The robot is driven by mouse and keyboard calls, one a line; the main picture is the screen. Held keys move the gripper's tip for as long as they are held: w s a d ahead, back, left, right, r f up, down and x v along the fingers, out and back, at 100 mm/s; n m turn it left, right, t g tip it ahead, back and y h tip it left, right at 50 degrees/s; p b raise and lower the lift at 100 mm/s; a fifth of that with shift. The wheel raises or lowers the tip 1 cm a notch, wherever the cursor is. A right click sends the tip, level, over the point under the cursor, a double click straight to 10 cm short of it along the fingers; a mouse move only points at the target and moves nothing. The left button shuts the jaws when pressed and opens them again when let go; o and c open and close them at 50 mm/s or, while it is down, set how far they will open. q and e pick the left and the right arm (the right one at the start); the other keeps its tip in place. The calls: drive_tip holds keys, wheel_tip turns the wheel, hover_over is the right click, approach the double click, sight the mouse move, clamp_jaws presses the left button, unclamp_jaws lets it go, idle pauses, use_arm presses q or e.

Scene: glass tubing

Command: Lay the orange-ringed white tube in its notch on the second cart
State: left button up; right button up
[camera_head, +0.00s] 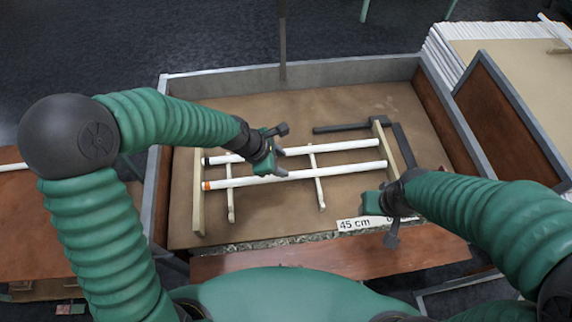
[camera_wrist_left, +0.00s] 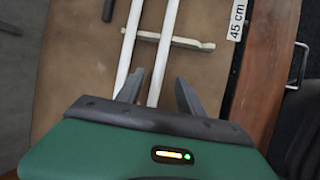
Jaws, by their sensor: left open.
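The orange-ringed white tube (camera_head: 340,169) lies nearly level in the head view, its orange ring at the left end. It rests across pale wooden supports inside a grey-rimmed cart (camera_head: 330,67). A second white tube (camera_head: 340,147) with a dark end lies parallel behind it. My left gripper (camera_head: 281,153) is open over the middle of the tubes. In the left wrist view, the orange-ringed tube (camera_wrist_left: 166,45) runs between its open fingers (camera_wrist_left: 160,92); the ring is out of view there. My right gripper (camera_head: 378,215) hangs near the cart's front right; its jaw gap is unclear.
Wooden bars (camera_head: 198,195) stand at both tube ends, with a dark angled bracket (camera_head: 345,127) at the back right. A "45 cm" label (camera_head: 354,225) lies along the front edge. Another cart (camera_head: 505,52) stands at the right. The cart floor behind the tubes is mostly clear.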

use_arm(q)
drive_tip(key=s+a+r+m+y, duration=0.3)
drive_tip(key=s+a+m, duration=1)
drive_tip(key=m, duration=0.6)
drive_tip(key=shift+s+a+m+y, duration=0.4)
drive_tip(key=shift+a+y, duration=0.3)
drive_tip(key=shift+a, duration=0.5)
use_arm(e)
drive_tip(key=shift+w, duration=0.1)
drive_tip(key=shift+c, duration=0.2)
